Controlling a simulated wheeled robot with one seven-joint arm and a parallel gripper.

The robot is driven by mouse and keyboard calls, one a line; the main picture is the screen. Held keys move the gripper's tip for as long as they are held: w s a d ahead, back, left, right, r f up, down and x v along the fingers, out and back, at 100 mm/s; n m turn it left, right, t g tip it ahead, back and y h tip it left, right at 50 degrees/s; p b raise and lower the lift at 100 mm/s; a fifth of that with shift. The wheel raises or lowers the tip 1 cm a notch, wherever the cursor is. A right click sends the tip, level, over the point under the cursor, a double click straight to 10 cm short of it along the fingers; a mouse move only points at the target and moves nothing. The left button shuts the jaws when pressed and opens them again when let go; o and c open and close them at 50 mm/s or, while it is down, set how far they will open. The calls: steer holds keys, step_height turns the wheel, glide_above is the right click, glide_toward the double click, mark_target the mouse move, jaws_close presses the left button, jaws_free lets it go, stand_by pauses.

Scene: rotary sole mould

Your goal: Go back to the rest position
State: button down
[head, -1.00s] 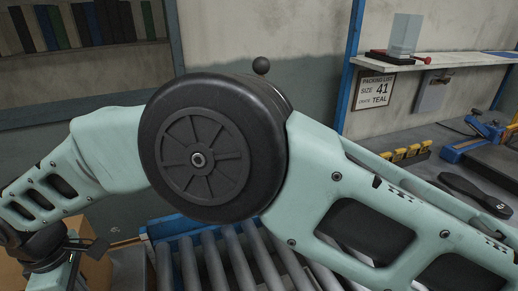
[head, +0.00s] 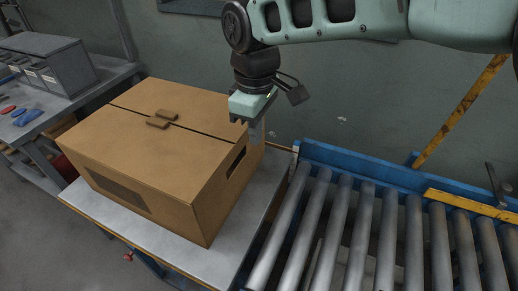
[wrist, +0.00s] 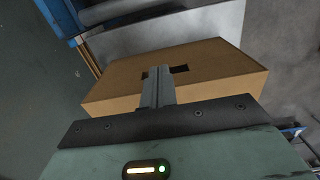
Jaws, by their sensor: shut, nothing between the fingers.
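My gripper (head: 256,132) hangs fingers down from my arm, by the right end of a closed cardboard box (head: 145,160). Its fingers are together with nothing between them. They overlap the box's upper right edge in the head view; I cannot tell whether they touch it. In the wrist view the shut fingers (wrist: 158,88) point at the box (wrist: 205,72), over the dark hand slot in its side.
The box stands on a grey-topped table (head: 190,255). A roller conveyor (head: 340,235) with a blue frame (head: 360,168) adjoins it on the right. A bench with grey bins (head: 45,65) and small coloured objects stands at the left. A wall is behind.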

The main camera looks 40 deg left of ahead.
steer(key=shift+r, duration=0.7)
steer(key=s+d+r+m, duration=0.1)
steer(key=d+r+m, duration=0.15)
steer(key=d, duration=0.75)
steer(key=s+d+r+m, duration=0.1)
steer(key=d+r+m, duration=0.15)
steer(key=d, duration=0.65)
steer(key=s+d+f+m, duration=0.2)
steer(key=s+d+m, duration=0.1)
steer(key=d, duration=0.7)
steer(key=s+d+f+m, duration=0.2)
steer(key=s+d+m, duration=0.2)
steer(key=d, duration=0.7)
steer(key=shift+s+d+f+m+y, duration=0.2)
steer(key=shift+s+m+y, duration=0.1)
steer(key=shift+s, duration=0.8)
steer(key=shift+a, duration=0.1)
